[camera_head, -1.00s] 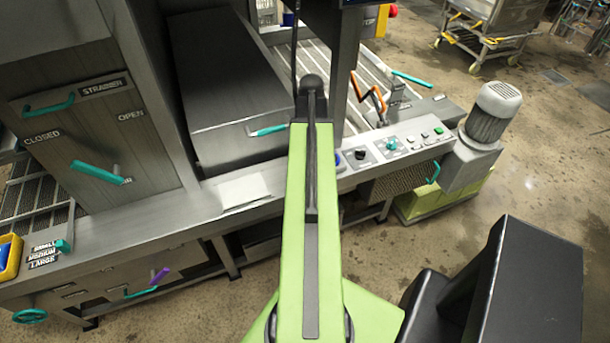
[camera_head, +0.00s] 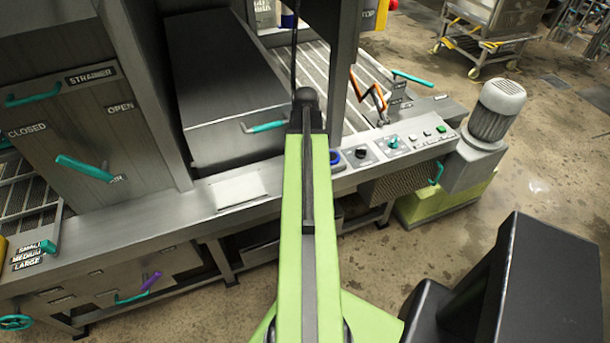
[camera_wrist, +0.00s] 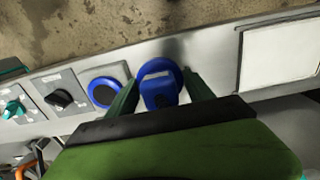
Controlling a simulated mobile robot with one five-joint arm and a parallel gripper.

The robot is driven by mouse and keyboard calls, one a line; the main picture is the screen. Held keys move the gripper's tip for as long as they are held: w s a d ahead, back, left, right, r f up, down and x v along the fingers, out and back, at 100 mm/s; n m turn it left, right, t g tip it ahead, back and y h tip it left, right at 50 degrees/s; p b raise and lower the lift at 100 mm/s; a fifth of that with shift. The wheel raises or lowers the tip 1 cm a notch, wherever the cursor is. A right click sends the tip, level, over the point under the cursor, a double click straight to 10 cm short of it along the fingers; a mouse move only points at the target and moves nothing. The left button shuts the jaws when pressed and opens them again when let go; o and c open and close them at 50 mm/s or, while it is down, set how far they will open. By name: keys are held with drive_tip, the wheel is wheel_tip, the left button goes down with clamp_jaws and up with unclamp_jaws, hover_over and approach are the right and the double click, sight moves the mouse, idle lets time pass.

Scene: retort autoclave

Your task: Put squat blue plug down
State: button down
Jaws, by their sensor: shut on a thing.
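The squat blue plug (camera_wrist: 160,90) shows in the wrist view between the two dark green fingers of my gripper (camera_wrist: 160,88). The gripper is shut on it. The plug has a round blue flange and a blocky grip with a pale top. It is over the grey metal ledge; whether it touches the ledge I cannot tell. In the head view my green arm hides the plug and the gripper.
A round blue piece (camera_wrist: 104,91) sits on the ledge beside the plug. Further along are a black knob (camera_wrist: 60,98) and a teal knob (camera_wrist: 13,107). A pale blank plate (camera_wrist: 281,52) lies on the other side. Bare ledge (camera_wrist: 215,62) shows between.

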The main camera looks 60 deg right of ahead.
drive_tip(key=shift+w+f, duration=0.1)
drive_tip(key=shift+w, duration=0.15)
wheel_tip(320, 180, down, 4)
drive_tip(key=b, duration=0.4)
drive_tip(key=shift+f, duration=0.2)
drive_tip(key=shift+r, duration=0.25)
drive_tip(key=shift+f, duration=0.25)
drive_tip(key=shift+c, duration=2)
unclamp_jaws()
drive_tip(key=shift+r, duration=0.1)
wheel_tip(320, 180, up, 12)
drive_tip(key=p, duration=1.2)
drive_tip(key=shift+r, duration=0.25)
drive_tip(key=shift+f, duration=0.1)
